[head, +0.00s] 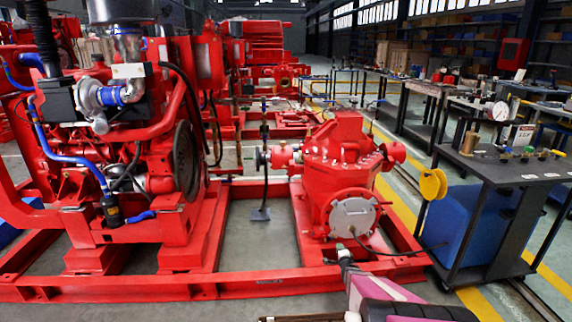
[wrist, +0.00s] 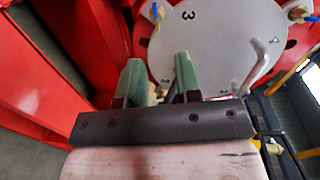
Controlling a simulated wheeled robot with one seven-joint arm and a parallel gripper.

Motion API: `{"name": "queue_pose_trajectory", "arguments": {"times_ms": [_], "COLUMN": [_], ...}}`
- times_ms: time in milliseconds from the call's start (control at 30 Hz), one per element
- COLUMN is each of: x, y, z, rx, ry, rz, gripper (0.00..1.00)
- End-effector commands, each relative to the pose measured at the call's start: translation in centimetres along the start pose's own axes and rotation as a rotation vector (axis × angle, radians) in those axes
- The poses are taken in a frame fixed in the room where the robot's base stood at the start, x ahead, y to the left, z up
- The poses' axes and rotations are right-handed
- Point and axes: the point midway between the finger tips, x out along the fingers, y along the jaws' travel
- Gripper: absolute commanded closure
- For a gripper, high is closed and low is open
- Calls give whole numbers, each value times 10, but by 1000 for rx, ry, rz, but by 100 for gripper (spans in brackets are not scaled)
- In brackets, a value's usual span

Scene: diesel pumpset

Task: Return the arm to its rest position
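My gripper (head: 345,254) is low in the middle of the head view, in front of the red pump (head: 345,150). My arm reaches in from the bottom edge. In the wrist view my gripper (wrist: 160,72) shows two green fingers apart, with a gap between them and nothing clearly held. A pale round cover plate (wrist: 215,35) with painted numbers lies beyond the fingertips; it also shows on the pump front in the head view (head: 352,217). A bent grey handle (wrist: 257,62) stands on the plate's right. A small pale fitting shows partly hidden behind the fingers.
The red base frame (head: 150,288) runs across in front of the pump. The red diesel engine (head: 120,150) stands at left.

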Motion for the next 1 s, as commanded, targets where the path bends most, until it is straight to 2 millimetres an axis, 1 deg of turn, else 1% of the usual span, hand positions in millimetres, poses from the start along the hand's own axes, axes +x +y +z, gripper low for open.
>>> {"name": "queue_pose_trajectory", "arguments": {"times_ms": [33,167,267,367,467,567,600,667,700,767,800,867,900,1000], "x": [-6,-17,-31,-52,-78,-110,-124,-147,-163,-188,-206,-233,-250,-289], "y": [-15,-46,-70,-95,-120,-143,-153,-167,-176,-191,-201,-215,-224,-244], "z": [3,8,15,25,37,52,58,68,75,86,93,105,112,127], "rx": [-41,-190,-317,-448,-572,-692,-737,-801,-842,-902,-940,-991,-1021,-1082], "ry": [10,36,31,-3,-69,-168,-217,-299,-360,-460,-533,-647,-724,-903], "rz": [36,178,308,448,589,721,769,838,880,935,969,1008,1029,1059], "gripper": [68,68,68,68,68,68,68,68,68,68,68,68,68,68]}}
